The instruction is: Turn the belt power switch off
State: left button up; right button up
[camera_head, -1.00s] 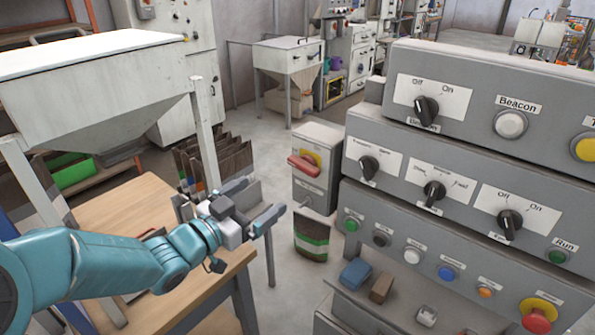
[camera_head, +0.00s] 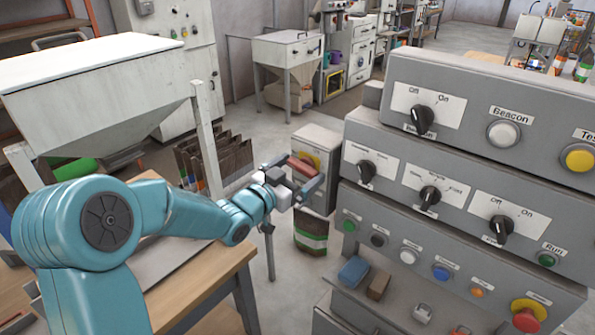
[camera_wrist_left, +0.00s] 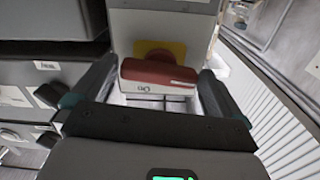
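The belt power switch is a red bar handle (camera_head: 303,166) on a yellow plate, on the front of a grey box (camera_head: 318,136). My left gripper (camera_head: 298,172) is in front of it, with its fingers spread on either side of the handle. In the left wrist view the handle (camera_wrist_left: 158,73) lies crosswise between the two open fingers (camera_wrist_left: 155,92), with gaps at both ends. A label that seems to read "On" shows just below it. The box's lower front is partly hidden by my gripper. My right gripper is not in view.
A grey control console (camera_head: 460,150) with knobs and buttons stands close on the right. A wooden table (camera_head: 205,290) is below my left arm. A hopper (camera_head: 100,95) is at left.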

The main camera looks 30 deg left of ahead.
pick_arm(q)
jog(key=c, duration=0.7)
jog(key=shift+f+n+b, duration=0.1)
jog(key=shift+n+b, duration=0.2)
jog(key=shift+b, duration=0.05)
jog(key=shift+n, duration=0.4)
jog(key=o, duration=0.8)
jog(key=shift+c, duration=0.2)
jog(key=s+a+b, duration=0.1)
jog(key=s+b, duration=0.2)
jog(key=s, duration=1.3)
jog(key=shift+s+a, duration=0.15)
jog(key=shift+s, duration=0.05)
